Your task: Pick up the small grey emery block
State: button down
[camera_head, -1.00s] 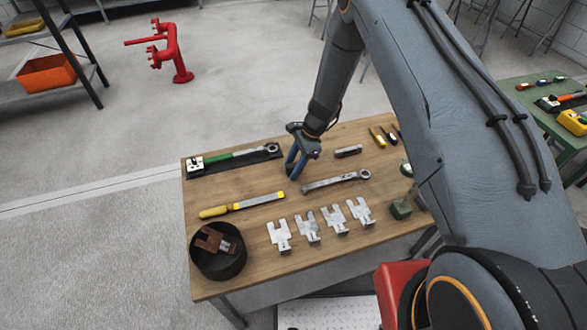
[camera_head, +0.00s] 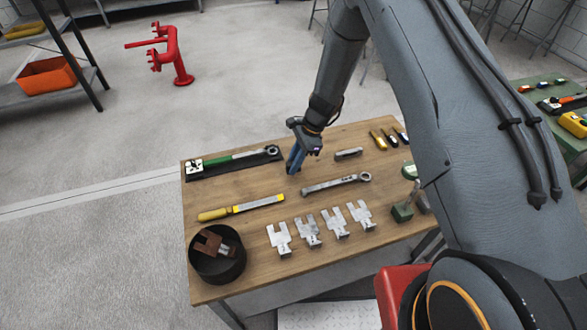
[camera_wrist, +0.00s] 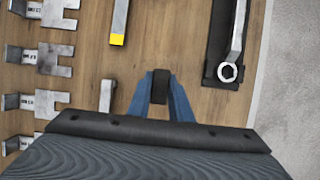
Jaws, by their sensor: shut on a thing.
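My gripper (camera_head: 293,168) points down over the middle of the wooden table, its blue fingers close together. In the wrist view my gripper (camera_wrist: 160,92) is shut on a small dark grey block (camera_wrist: 161,86), which sits between the two fingertips. This looks like the emery block. In the head view the fingers hide it. I cannot tell whether it still touches the table top.
A spanner (camera_head: 336,182) lies just in front of the gripper, and a short grey bar (camera_head: 348,153) lies to its right. A black tray (camera_head: 225,165) with a green-handled tool is behind left. Metal brackets (camera_head: 307,232), a yellow-handled file (camera_head: 241,207) and a black bowl (camera_head: 218,262) lie nearer.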

jog(key=shift+r+b, duration=0.95)
jog(key=shift+r, duration=2.75)
jog(key=c, duration=2.4)
grip_release()
jog(key=shift+c, duration=0.7)
